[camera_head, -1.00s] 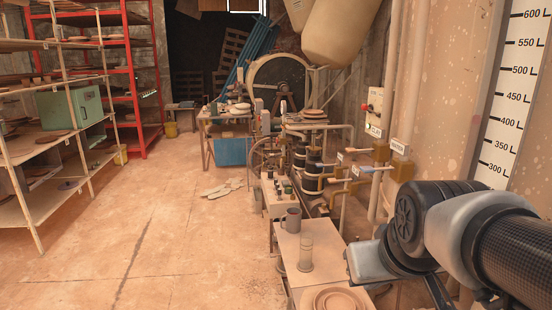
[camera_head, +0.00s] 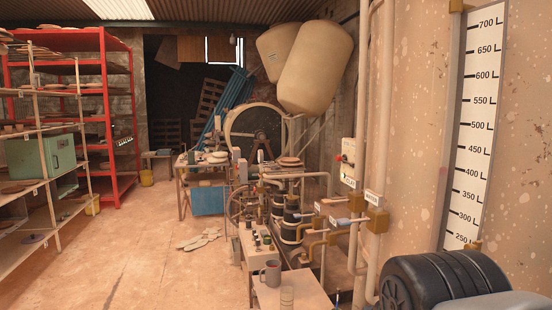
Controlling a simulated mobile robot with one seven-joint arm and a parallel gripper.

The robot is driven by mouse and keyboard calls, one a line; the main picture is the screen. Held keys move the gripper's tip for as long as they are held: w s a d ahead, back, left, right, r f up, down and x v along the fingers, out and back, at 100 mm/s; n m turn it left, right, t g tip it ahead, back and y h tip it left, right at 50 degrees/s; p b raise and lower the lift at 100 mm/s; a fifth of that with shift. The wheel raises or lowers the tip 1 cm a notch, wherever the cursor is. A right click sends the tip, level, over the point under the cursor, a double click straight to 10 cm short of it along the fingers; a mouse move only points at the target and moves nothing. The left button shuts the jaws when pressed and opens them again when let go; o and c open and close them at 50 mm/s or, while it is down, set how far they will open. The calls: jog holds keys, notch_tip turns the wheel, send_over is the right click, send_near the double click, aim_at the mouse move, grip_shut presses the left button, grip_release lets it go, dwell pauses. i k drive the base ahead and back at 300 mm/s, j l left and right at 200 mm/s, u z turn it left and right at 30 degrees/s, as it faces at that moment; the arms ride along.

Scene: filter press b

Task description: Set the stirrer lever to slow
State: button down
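I cannot pick out a part clearly marked as the stirrer lever. A pale control box (camera_head: 348,152) with a small red part is on the pipes right of centre, and its markings are too small to read. Below it is a label that seems to read CLAY (camera_head: 348,180). A label reading WATER (camera_head: 374,198) is on the pipe to its right. A valve handle with a blue grip (camera_head: 350,221) sticks out to the left below these labels. My gripper is outside the view; only dark and grey links of my arm show at the bottom right.
A small bench (camera_head: 290,297) holds a grey mug (camera_head: 271,272) and a clear cylinder (camera_head: 287,298). Black pump parts (camera_head: 291,222) stand behind it. A litre scale (camera_head: 476,125) is on the right wall. Shelves line the left, and the floor (camera_head: 130,265) there is open.

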aim_at(338, 158)
jog(key=j+u, duration=0.1)
jog(key=u, duration=0.3)
jog(key=j+u, duration=0.1)
jog(key=u, duration=0.35)
jog(key=i+j, duration=0.15)
jog(key=j, duration=0.2)
jog(key=i+j, duration=0.15)
jog(key=j, duration=0.2)
jog(key=i+j, duration=0.15)
jog(key=j, duration=0.2)
jog(key=i+j, duration=0.2)
jog(key=i, duration=0.2)
jog(key=i+j, duration=0.25)
jog(key=i, duration=0.2)
jog(key=i+j, duration=0.2)
jog(key=i, duration=0.2)
jog(key=i+l+z, duration=0.1)
jog(key=i+z, duration=0.3)
jog(key=i, duration=0.3)
jog(key=i+j+z, duration=0.1)
jog(key=i+z, duration=0.3)
jog(key=i, duration=0.3)
